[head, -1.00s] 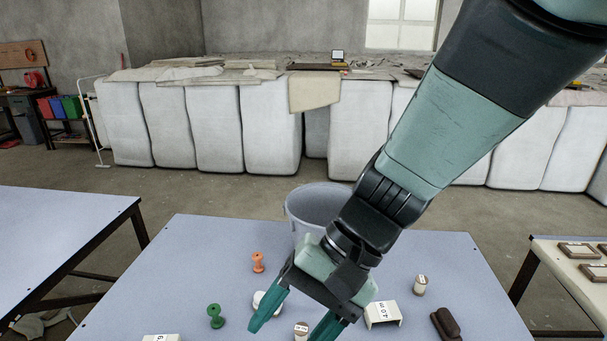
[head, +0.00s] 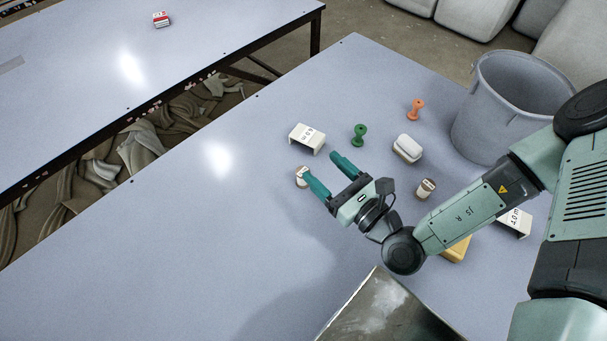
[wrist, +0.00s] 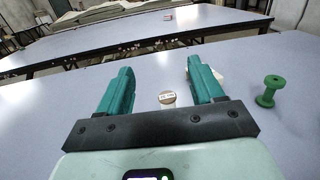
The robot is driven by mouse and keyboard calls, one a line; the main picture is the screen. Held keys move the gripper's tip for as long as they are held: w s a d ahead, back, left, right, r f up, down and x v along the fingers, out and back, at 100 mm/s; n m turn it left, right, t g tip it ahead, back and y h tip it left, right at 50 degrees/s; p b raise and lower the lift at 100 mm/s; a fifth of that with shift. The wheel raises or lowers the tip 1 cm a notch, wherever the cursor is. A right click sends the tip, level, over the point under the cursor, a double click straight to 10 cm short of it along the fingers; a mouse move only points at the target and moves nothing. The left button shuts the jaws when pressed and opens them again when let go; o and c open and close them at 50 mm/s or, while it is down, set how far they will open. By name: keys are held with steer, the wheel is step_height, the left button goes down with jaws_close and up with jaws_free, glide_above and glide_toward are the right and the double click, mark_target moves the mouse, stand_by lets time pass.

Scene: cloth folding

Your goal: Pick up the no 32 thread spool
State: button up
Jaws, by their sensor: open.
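A small spool with a brown-and-white body and a white label (head: 301,176) stands on the table just beyond my gripper's fingertips. My gripper (head: 326,174) is open and empty, low over the table and aimed at this spool. In the wrist view, the labelled spool (wrist: 167,99) shows between the two fingers (wrist: 160,70), apart from both. Its label print is too small to read surely. A second labelled spool (head: 426,187) stands to the right, beside my forearm. A green spool (head: 359,135) and an orange spool (head: 416,109) stand farther back.
A white labelled bracket (head: 307,138) stands close behind the fingertips. Another bracket (head: 514,222) and a yellow block (head: 456,249) lie by my arm. A white rounded item (head: 407,148) and a grey bin (head: 512,100) are at the back. The table's left part is clear.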

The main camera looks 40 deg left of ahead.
steer(key=shift+m+t, duration=0.3)
steer(key=shift+m, duration=0.1)
steer(key=f, duration=0.6)
steer(key=a+f, duration=0.1)
steer(key=f, duration=0.2)
steer(key=shift+s, duration=0.1)
steer(key=a, duration=0.4)
steer(key=w+a, duration=0.1)
steer(key=a, duration=0.1)
steer(key=shift+a, duration=0.25)
steer(key=c, duration=1)
